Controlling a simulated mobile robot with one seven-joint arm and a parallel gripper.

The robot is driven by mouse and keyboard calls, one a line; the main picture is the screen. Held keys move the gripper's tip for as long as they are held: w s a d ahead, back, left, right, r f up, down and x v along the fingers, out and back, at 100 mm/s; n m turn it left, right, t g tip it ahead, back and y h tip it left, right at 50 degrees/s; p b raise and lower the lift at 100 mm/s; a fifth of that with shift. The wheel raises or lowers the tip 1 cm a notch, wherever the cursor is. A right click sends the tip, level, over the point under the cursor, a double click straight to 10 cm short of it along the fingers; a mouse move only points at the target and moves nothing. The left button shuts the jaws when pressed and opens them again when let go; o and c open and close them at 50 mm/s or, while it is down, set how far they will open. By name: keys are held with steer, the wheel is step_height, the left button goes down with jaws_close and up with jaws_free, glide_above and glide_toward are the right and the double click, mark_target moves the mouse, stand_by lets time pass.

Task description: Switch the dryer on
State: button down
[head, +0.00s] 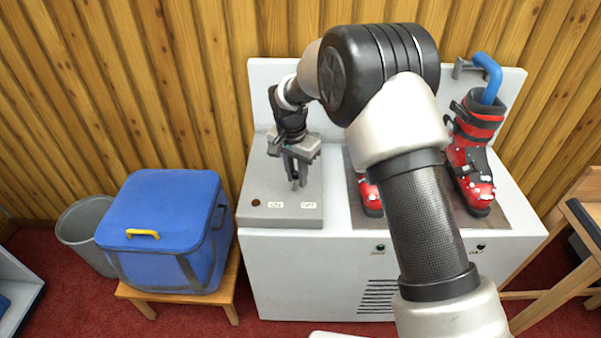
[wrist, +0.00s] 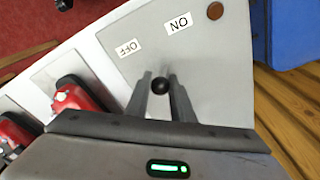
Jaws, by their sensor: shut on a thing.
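The dryer (head: 320,262) is a white cabinet with a grey control panel (head: 250,217) on its left top. The panel carries an ON label (wrist: 179,23), an OFF label (wrist: 128,47) and a dark reddish-brown, unlit-looking round lamp (wrist: 215,11). My gripper (head: 297,184) points down over the panel, behind the labels. In the wrist view its fingers are shut on a lever with a round black knob (wrist: 160,86). The lever's shaft is hidden, and I cannot tell which label it leans toward.
Red ski boots (head: 472,160) stand on the dryer's right top, one partly hidden by my arm. A blue pipe (head: 488,75) rises at the right boot. A blue cool box (head: 165,215) on a wooden stool and a grey bin (head: 80,232) stand left. A wooden frame (head: 560,275) is right.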

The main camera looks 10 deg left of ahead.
steer(key=shift+s+a+h+p, duration=0.15)
steer(key=shift+a+h+p, duration=0.2)
steer(key=shift+a+h, duration=0.7)
steer(key=shift+s+a+f+t+h, duration=0.1)
steer(key=shift+a+t+h, duration=0.15)
steer(key=shift+h, duration=0.65)
steer(key=shift+a+t+h, duration=0.15)
steer(key=shift+a+h, duration=0.2)
steer(key=shift+h, duration=0.5)
steer(key=c, duration=1.5)
jaws_free()
steer(key=shift+c, duration=0.2)
steer(key=p+v, duration=0.3)
steer(key=v, duration=1.4)
